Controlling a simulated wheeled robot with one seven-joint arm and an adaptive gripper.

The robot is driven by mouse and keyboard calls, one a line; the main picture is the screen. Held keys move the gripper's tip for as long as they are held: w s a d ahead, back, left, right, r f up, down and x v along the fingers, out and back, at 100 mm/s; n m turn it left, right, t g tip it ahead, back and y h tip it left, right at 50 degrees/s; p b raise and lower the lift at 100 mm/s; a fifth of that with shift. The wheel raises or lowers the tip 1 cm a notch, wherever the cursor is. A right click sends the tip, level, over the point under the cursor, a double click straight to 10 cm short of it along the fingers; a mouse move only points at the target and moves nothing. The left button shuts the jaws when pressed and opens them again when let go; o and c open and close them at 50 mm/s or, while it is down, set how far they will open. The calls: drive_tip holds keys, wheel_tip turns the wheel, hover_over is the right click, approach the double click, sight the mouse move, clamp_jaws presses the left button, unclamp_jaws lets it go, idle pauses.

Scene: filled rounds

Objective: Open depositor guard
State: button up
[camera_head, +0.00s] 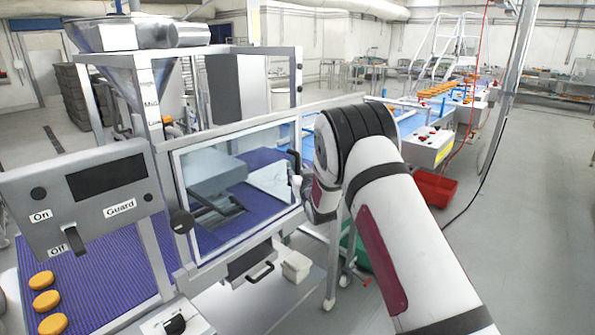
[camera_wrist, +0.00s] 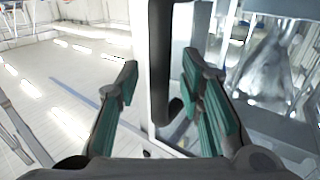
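The depositor guard (camera_head: 232,185) is a clear, framed panel on the front of the depositor. It looks closed across the opening over the purple belt. Its dark upright handle (camera_head: 294,163) is at the panel's right edge. My gripper (camera_head: 299,186) is at that handle, mostly hidden by my arm in the head view. In the wrist view my gripper (camera_wrist: 160,78) is open, with one green-padded finger on each side of the handle (camera_wrist: 160,50). Gaps show between the handle and both fingers. I cannot tell how deep the handle sits between them.
A control box (camera_head: 85,195) with On, Off and Guard labels stands at left. Several orange rounds (camera_head: 46,300) lie on the purple belt (camera_head: 95,285). A white tub (camera_head: 296,267) is below the guard. A red crate (camera_head: 435,187) stands behind my arm. Floor at right is clear.

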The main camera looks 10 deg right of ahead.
drive_tip(key=shift+w, duration=0.25)
clamp_jaws()
drive_tip(key=shift+d, duration=0.1)
